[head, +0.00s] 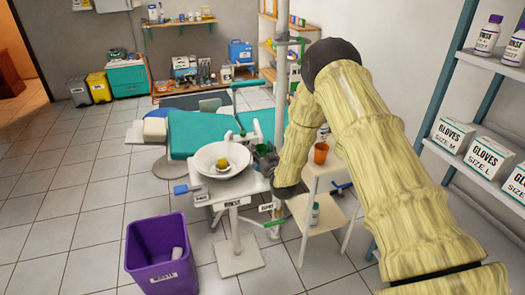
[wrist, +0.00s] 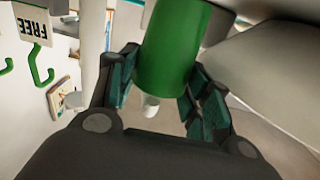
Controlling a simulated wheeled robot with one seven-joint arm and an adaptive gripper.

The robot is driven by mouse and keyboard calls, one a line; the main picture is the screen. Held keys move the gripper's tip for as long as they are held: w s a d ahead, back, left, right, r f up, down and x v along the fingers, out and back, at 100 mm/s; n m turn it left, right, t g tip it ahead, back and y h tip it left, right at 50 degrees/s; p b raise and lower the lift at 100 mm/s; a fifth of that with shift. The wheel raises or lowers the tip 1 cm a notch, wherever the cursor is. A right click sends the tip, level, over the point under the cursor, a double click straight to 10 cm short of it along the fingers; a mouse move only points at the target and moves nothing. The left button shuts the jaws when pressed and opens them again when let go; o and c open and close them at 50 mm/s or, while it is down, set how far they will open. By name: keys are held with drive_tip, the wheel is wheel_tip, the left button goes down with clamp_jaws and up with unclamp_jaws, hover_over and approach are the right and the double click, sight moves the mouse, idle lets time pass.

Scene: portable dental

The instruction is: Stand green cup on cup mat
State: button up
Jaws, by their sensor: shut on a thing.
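The green cup (wrist: 170,50) is between the two fingers of my gripper (wrist: 165,82) in the wrist view, with the fingers shut on its sides. Its upper end runs out of the picture. In the head view my gripper (head: 264,158) is a small dark shape at the right edge of the white basin (head: 213,171), and the cup is not clear there. I cannot make out the cup mat in either view.
A yellow object (head: 223,163) sits in the basin. An orange cup (head: 321,152) stands on a small side table (head: 325,169) to the right. A purple bin (head: 161,252) stands at front left. A teal dental chair (head: 200,132) is behind the basin.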

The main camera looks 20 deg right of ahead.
idle(0.3)
drive_tip(key=shift+f+b, duration=0.3)
drive_tip(key=shift+f, duration=0.1)
drive_tip(key=shift+s+f, duration=0.1)
drive_tip(key=shift+f, duration=0.1)
drive_tip(key=o, duration=0.5)
drive_tip(key=shift+f, duration=0.15)
drive_tip(key=shift+s, duration=0.1)
